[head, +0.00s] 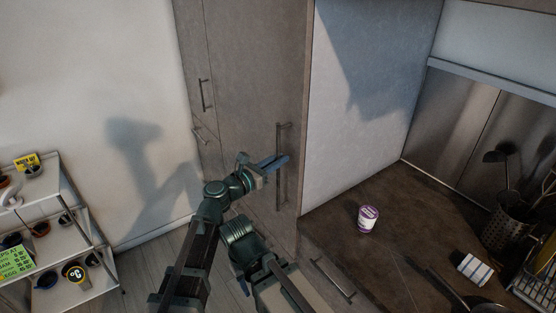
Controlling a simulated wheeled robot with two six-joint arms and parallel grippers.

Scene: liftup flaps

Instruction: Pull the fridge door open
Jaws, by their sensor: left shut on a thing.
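The fridge door (255,75) is a tall grey-brown panel in the middle of the head view. It looks closed, in line with the neighbouring panel. Its long vertical metal bar handle (283,190) is near the door's right edge. My left gripper (275,163) is at the handle's middle, shut on it, with its bluish fingers across the bar. The fingers hide a short part of the handle, and my arm covers the lower door. My right gripper is not in view.
A dark counter (335,230) is to the right, with a white and purple tub (368,218), a striped cloth (475,269) and a utensil holder (505,222). A drawer handle (333,281) is below. A white shelf rack (62,235) stands at left. Floor shows between rack and cabinets.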

